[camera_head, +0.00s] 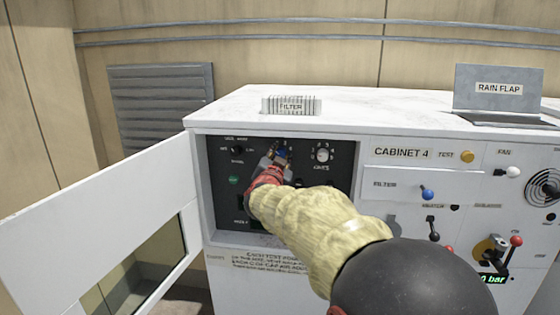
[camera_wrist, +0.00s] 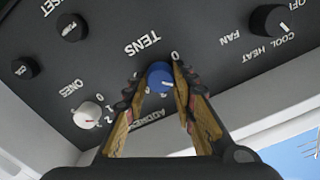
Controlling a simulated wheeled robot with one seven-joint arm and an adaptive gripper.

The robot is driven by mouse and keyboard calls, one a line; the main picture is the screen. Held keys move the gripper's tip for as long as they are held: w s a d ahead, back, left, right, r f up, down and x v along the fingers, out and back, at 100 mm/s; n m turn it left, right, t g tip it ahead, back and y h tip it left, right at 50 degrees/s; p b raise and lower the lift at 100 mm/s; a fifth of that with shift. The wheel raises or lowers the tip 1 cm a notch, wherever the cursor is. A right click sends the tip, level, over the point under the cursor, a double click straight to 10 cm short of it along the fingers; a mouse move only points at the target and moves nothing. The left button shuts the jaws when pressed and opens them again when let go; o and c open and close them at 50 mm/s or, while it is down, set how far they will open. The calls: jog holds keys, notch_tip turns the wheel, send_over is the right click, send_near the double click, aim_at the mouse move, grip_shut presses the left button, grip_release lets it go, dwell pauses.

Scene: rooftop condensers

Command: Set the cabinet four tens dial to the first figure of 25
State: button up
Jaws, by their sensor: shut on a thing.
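The tens dial is a blue knob (camera_wrist: 160,76) under the label TENS on the dark control panel (camera_head: 342,185) of cabinet four. My gripper (camera_wrist: 160,84) is shut on the blue knob, with one finger on each side of it. In the head view my gripper (camera_head: 280,158) reaches into the panel recess and covers most of the dial.
The cabinet door (camera_head: 90,235) stands open at the left. Levers (camera_head: 428,192) are on the right of the front. A filter block (camera_head: 291,105) and the rain flap (camera_head: 498,88) are on top.

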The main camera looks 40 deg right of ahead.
jog(key=shift+m+b, duration=1.65)
jog(key=shift+m, duration=0.55)
jog(key=o, duration=1.2)
jog(key=shift+c, duration=0.2)
jog(key=v, duration=1.2)
jog(key=shift+w, duration=0.1)
